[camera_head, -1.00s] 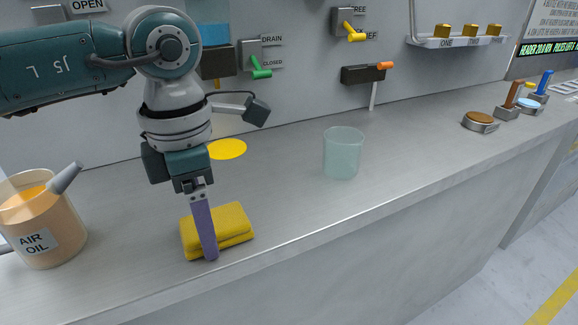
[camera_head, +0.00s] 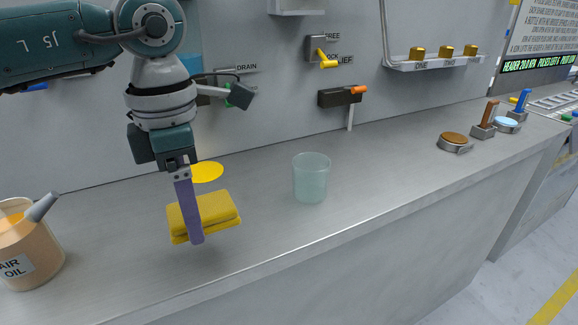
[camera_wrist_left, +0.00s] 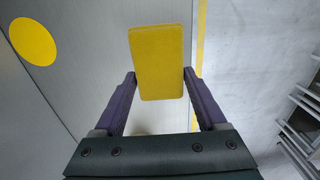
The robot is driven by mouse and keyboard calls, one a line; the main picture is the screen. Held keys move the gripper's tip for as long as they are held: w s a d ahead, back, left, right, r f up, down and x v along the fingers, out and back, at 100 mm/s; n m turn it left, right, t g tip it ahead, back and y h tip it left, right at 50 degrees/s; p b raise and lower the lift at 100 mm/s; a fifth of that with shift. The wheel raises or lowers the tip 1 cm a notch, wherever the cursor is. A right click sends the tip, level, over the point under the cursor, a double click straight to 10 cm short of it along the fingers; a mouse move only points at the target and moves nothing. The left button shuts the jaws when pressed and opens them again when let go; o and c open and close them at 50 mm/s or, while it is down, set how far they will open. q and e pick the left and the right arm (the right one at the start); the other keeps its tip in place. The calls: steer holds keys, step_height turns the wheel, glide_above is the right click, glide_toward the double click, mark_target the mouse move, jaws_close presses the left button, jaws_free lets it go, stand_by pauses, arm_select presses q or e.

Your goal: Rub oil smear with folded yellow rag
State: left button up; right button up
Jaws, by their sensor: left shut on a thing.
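The folded yellow rag (camera_head: 222,209) is between the fingers of my left gripper (camera_head: 194,236), which is shut on it. It looks raised a little above the grey counter, though the gap is hard to judge. In the left wrist view, the rag (camera_wrist_left: 160,62) sits between both purple fingers (camera_wrist_left: 157,85). A flat, round yellow patch, which looks like the oil smear (camera_head: 207,172), lies on the counter just behind the rag. This smear also shows at the upper left of the left wrist view (camera_wrist_left: 32,41). My right gripper is in no view.
An oil can (camera_head: 28,255) stands at the left. A translucent greenish cup (camera_head: 311,178) stands to the right of the rag. Brown (camera_head: 455,141) and blue (camera_head: 507,125) buttons sit farther right. The wall behind carries levers. Counter (camera_head: 265,225) between rag and cup is clear.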

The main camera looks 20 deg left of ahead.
arm_select(q)
step_height(320, 180, up, 2)
steer(key=shift+r+p, duration=0.15)
steer(key=shift+p, duration=0.45)
